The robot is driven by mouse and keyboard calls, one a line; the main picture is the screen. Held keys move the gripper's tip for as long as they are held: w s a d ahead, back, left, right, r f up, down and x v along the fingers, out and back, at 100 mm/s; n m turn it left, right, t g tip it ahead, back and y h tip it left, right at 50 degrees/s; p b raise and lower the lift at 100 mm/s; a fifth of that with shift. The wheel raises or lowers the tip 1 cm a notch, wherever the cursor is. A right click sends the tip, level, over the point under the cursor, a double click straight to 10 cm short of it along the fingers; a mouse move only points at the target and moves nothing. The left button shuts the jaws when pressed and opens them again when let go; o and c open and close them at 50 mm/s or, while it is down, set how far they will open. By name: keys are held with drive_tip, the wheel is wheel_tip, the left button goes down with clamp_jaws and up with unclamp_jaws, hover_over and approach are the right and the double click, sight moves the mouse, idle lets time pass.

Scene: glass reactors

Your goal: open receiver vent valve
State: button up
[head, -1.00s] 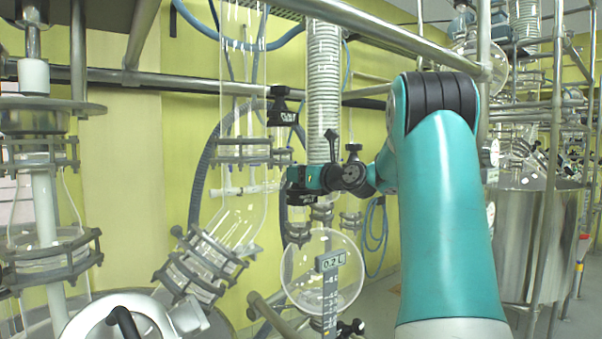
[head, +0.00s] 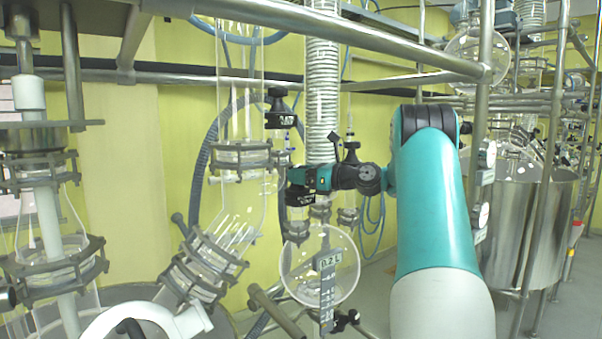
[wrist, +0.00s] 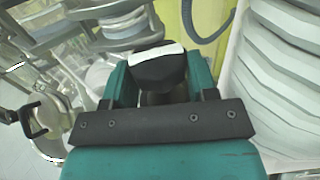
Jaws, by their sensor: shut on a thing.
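My gripper (head: 306,180) is in the middle of the head view, reaching left from the teal arm. It is shut on a black valve knob (head: 299,196), which sits above the round glass receiver (head: 300,275) with the 0.2 L scale. In the wrist view the teal jaws of my gripper (wrist: 159,75) stand on both sides of the black knob (wrist: 158,72), which has a white band on top. The knob's stem and the valve body are mostly hidden by the jaws. I cannot tell how far the valve is turned.
A second black knob (head: 280,115) stands above the gripper, left of the ribbed white column (head: 322,100). A glass tube with clamped flanges (head: 240,156) is close on the left. Metal rails (head: 330,25) cross above. A steel vessel (head: 525,235) stands at right.

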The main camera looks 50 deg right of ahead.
drive_tip(key=o, duration=0.9)
drive_tip(key=shift+b, duration=0.3)
